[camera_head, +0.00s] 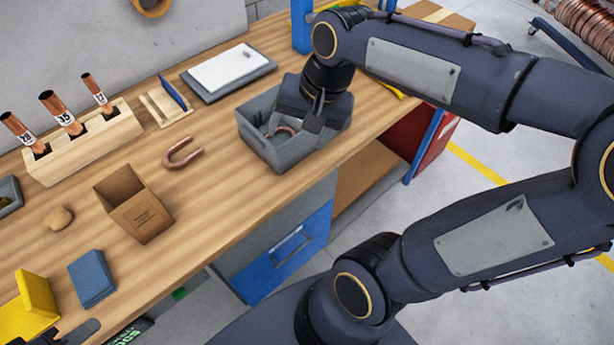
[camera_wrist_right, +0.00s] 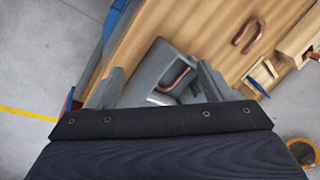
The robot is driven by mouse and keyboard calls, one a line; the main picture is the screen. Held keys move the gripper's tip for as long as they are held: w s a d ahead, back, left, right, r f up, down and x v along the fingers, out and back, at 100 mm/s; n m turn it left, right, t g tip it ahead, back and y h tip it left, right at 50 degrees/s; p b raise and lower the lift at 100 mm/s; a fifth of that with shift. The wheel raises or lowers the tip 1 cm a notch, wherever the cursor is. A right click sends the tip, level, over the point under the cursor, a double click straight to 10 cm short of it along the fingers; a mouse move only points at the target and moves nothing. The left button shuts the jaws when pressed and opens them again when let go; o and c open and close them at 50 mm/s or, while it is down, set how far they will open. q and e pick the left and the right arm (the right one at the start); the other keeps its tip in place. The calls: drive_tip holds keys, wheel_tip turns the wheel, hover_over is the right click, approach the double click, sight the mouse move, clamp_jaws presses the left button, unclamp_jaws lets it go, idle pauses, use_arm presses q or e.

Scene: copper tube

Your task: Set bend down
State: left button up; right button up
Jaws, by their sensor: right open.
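One copper U-shaped bend (camera_head: 183,153) lies flat on the bench, left of the grey bin (camera_head: 270,153). It also shows in the right wrist view (camera_wrist_right: 249,36). Another copper bend (camera_wrist_right: 177,77) is inside the bin, leaning near its wall; in the head view it is mostly hidden. My right gripper (camera_head: 300,116) is over and partly within the bin. Its jaws are open, with the bend in the bin showing between the fingers in the wrist view. At the bottom left edge, a dark grey tip (camera_head: 80,331) seems to be part of my left gripper; its jaws cannot be made out.
A wooden block (camera_head: 85,145) holds several upright copper tubes. A small wooden stand (camera_head: 160,106) and a grey tray with white sheet (camera_head: 228,70) lie behind.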

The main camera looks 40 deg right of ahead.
drive_tip(key=s+a+f+n+t+y, duration=0.1)
drive_tip(key=s+a+f+n+t, duration=0.1)
drive_tip(key=s+a+f+n, duration=0.2)
drive_tip(key=s+n, duration=0.3)
drive_tip(key=s, duration=0.2)
drive_tip(key=shift+a+t+y, duration=0.3)
drive_tip(key=shift+a+t, duration=0.05)
drive_tip(key=shift+t, duration=0.05)
